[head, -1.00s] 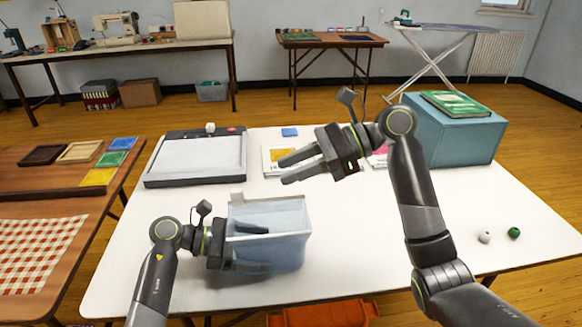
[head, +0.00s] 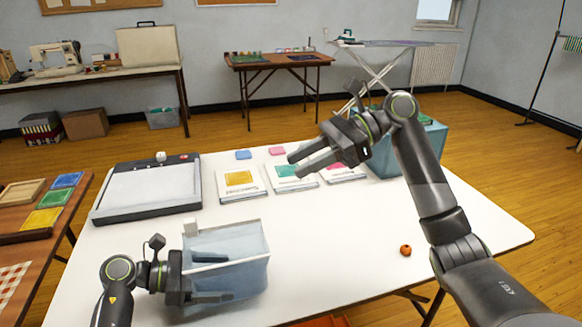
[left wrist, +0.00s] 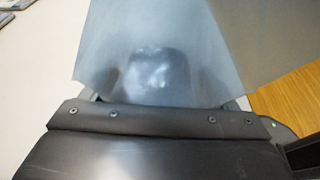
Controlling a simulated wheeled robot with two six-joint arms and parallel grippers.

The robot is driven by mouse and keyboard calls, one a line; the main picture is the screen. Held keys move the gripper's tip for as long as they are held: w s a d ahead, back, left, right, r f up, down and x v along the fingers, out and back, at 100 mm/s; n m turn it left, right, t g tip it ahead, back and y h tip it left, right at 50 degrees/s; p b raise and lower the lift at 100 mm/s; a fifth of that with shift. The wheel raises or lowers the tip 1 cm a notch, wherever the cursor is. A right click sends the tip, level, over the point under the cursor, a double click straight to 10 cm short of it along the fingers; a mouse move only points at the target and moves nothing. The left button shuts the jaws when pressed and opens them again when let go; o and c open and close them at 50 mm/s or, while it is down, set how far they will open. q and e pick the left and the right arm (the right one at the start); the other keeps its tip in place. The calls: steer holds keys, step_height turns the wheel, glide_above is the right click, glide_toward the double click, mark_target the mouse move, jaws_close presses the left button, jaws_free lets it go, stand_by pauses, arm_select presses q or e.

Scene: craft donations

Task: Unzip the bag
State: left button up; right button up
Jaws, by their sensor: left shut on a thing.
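The bag (head: 245,274) is a translucent blue-grey pouch standing upright at the table's front left. My left gripper (head: 212,278) is shut on the bag's left side, one finger near the top edge and the other lower down. In the left wrist view the bag's sheet (left wrist: 190,55) rises above the dark gripper body and hides the fingertips. My right gripper (head: 295,165) is open and empty, in the air above the table's back middle, away from the bag.
A light board with a dark frame (head: 150,189) lies on the white table (head: 340,235) at back left. Several booklets (head: 240,181) lie along the back, and a blue box (head: 428,140) stands behind my right arm. An orange bead (head: 405,250) lies on the right. The middle is clear.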

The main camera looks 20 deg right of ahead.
arm_select(q)
steer(key=o, duration=0.7)
steer(key=shift+a, duration=0.1)
